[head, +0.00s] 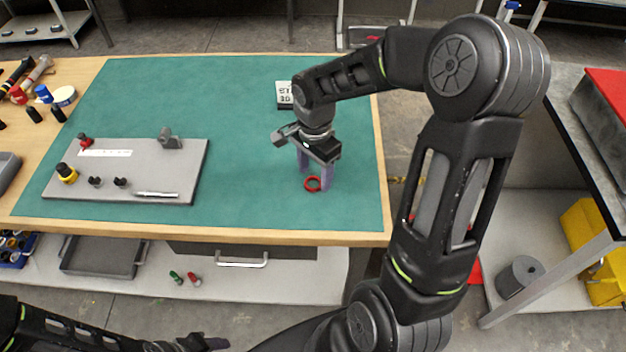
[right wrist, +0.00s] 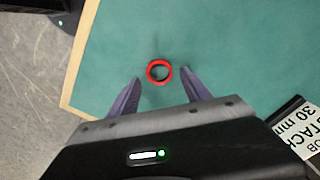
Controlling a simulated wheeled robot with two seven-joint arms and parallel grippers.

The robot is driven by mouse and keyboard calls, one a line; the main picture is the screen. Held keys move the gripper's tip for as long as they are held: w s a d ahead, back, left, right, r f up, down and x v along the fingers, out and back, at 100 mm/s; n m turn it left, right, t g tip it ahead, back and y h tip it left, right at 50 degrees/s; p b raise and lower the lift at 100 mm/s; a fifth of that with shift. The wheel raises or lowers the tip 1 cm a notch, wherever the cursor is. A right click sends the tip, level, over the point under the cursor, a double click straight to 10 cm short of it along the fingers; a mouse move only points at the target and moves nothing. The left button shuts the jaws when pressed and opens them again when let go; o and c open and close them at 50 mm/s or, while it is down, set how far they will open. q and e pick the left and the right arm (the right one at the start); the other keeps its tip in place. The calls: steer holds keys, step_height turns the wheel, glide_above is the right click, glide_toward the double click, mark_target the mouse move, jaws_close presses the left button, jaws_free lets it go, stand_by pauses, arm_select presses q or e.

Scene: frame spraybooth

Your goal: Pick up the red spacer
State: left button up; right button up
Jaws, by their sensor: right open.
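The red spacer (head: 312,184) is a small ring lying flat on the green mat (head: 250,120), near the mat's front right part. In the right wrist view the red spacer (right wrist: 159,71) lies ahead of and between the two purple fingertips. My right gripper (head: 315,182) points down over the mat, open and empty, with its fingers close around the ring's place; it also shows in the right wrist view (right wrist: 157,88). My left gripper (head: 205,342) is at the bottom edge of the head view, away from the table; its jaw state is unclear.
A grey plate (head: 125,190) with small fittings and a silver pen-like rod lies left on the mat. A black-and-white label block (head: 285,95) stands behind my right gripper. Tools and jars crowd the table's left end. The mat around the ring is clear.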

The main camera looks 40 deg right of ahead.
steer(key=shift+f, duration=0.75)
steer(key=shift+c, duration=0.3)
jaws_close()
